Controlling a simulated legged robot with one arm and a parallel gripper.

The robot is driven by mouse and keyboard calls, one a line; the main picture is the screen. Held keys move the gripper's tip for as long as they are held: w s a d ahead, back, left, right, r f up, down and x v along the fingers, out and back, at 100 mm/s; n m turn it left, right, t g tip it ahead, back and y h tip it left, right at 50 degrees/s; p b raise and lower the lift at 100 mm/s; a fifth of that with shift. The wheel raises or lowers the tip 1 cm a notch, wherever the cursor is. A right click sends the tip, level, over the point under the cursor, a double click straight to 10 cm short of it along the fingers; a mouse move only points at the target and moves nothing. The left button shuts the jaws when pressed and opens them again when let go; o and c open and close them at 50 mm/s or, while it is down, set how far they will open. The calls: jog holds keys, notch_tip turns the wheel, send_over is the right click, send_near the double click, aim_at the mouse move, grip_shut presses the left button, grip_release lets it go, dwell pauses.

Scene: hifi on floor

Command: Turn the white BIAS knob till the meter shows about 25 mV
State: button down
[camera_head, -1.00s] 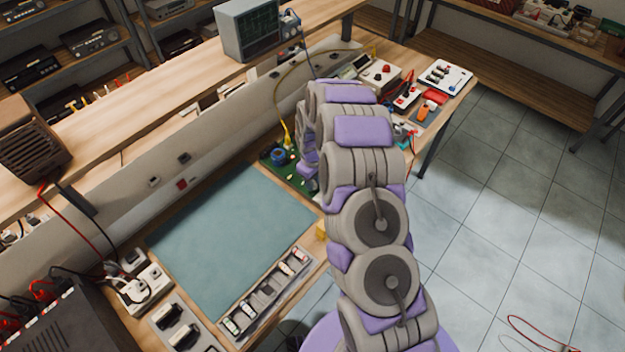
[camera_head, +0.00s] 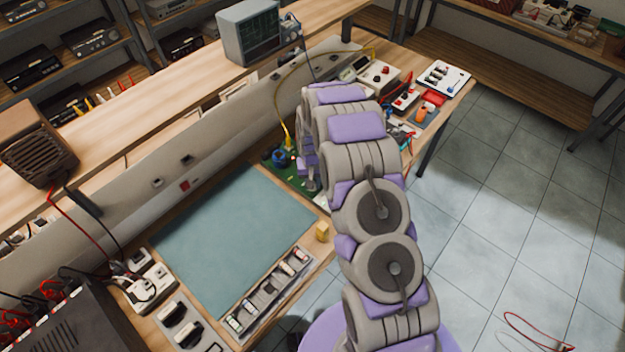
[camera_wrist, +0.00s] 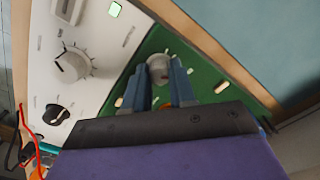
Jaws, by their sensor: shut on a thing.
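In the wrist view my gripper (camera_wrist: 160,88) has its two blue-grey fingers on either side of a small whitish knob (camera_wrist: 159,66) on a green board (camera_wrist: 205,77). The fingers are shut on this knob, whose top shows between the tips. I take it for the white BIAS knob, but its label cannot be read. In the head view the green board (camera_head: 269,165) shows beside my arm, which hides the gripper and the knob.
A white panel beside the green board carries a larger pale knob (camera_wrist: 70,66) and a black knob (camera_wrist: 55,114). In the head view a teal mat (camera_head: 235,235) lies clear on the bench. A yellow block (camera_head: 322,231) sits near the bench edge.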

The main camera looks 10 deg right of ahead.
jog(key=m, duration=0.5)
jog(key=shift+w+r, duration=0.1)
jog(key=m, duration=0.5)
jog(key=shift+m, duration=0.3)
jog(key=shift+w, duration=0.1)
jog(key=c, duration=0.9)
grip_release()
jog(key=shift+a+r+p, duration=0.1)
jog(key=shift+r+p, duration=0.25)
jog(key=shift+r, duration=8.25)
